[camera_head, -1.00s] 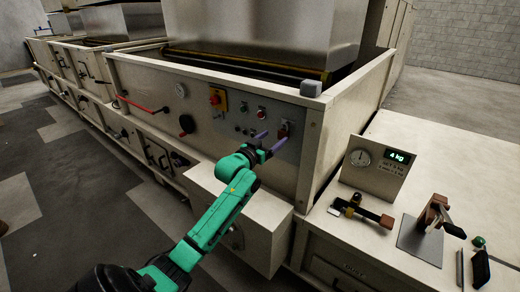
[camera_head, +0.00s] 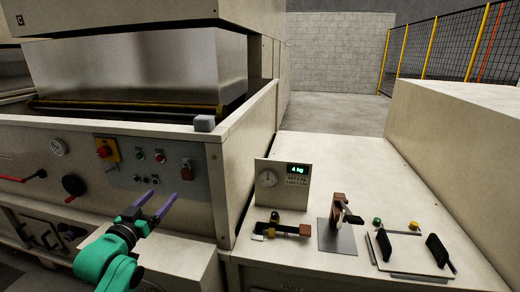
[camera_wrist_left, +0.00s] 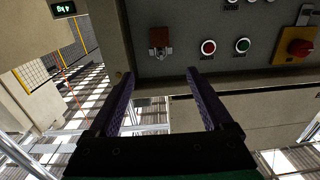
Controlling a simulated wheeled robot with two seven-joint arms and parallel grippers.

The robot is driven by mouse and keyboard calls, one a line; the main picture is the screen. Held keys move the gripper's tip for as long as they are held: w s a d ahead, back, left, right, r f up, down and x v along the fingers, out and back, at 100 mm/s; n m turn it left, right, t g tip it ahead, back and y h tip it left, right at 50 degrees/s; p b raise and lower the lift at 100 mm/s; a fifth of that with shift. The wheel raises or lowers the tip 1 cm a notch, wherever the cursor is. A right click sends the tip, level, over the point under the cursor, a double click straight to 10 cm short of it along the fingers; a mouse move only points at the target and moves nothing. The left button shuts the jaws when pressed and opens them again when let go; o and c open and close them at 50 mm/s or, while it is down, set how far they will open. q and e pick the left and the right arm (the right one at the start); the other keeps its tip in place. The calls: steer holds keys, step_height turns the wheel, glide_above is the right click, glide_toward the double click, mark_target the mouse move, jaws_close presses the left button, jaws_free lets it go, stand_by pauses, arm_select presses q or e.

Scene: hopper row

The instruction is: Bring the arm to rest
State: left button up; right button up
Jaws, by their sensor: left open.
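My left arm is green, with a dark wrist and purple fingers. Its gripper (camera_head: 156,205) is open and empty in the head view, in front of the grey control panel at lower left. In the left wrist view the two fingers (camera_wrist_left: 163,95) stand apart with nothing between them. Beyond the fingertips is the control panel (camera_wrist_left: 180,30), with a brown-red switch (camera_wrist_left: 160,42), a red button (camera_wrist_left: 208,47) and a green button (camera_wrist_left: 242,45). The fingers look apart from the panel, though the exact gap is unclear. My right gripper is not in view.
A cream bench (camera_head: 330,148) at right bears a scale display (camera_head: 283,183), a clamp-like tool (camera_head: 282,229), a lever on a metal plate (camera_head: 338,236) and a plate with black handles (camera_head: 408,252). A red handle (camera_head: 20,179) and a yellow-backed red knob (camera_head: 104,150) sit left on the hopper front.

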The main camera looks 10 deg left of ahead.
arm_select(q)
steer(key=s+d+f+m+g+h, duration=0.1)
steer(key=s+d+f+g, duration=0.35)
steer(key=f, duration=0.35)
steer(key=s+d+f+g, duration=0.3)
steer(key=d+f, duration=0.2)
steer(key=f, duration=0.3)
steer(key=s+d+f+m+g, duration=0.1)
steer(key=s+d+f+g, duration=0.25)
steer(key=s, duration=0.45)
steer(key=s+d+f+m+g, duration=0.1)
steer(key=s+d+f+g, duration=0.25)
steer(key=s, duration=0.35)
steer(key=s+f+g, duration=0.1)
steer(key=s+f, duration=0.1)
steer(key=f, duration=1)
steer(key=s+f, duration=0.2)
steer(key=f, duration=1)
steer(key=s+a+f+g, duration=0.1)
steer(key=s+a+f, duration=0.1)
steer(key=s+f, duration=1.1)
steer(key=shift+s+a+f, duration=0.2)
steer(key=shift+s+f, duration=0.15)
steer(key=shift+s, duration=0.9)
steer(key=shift+g, duration=0.25)
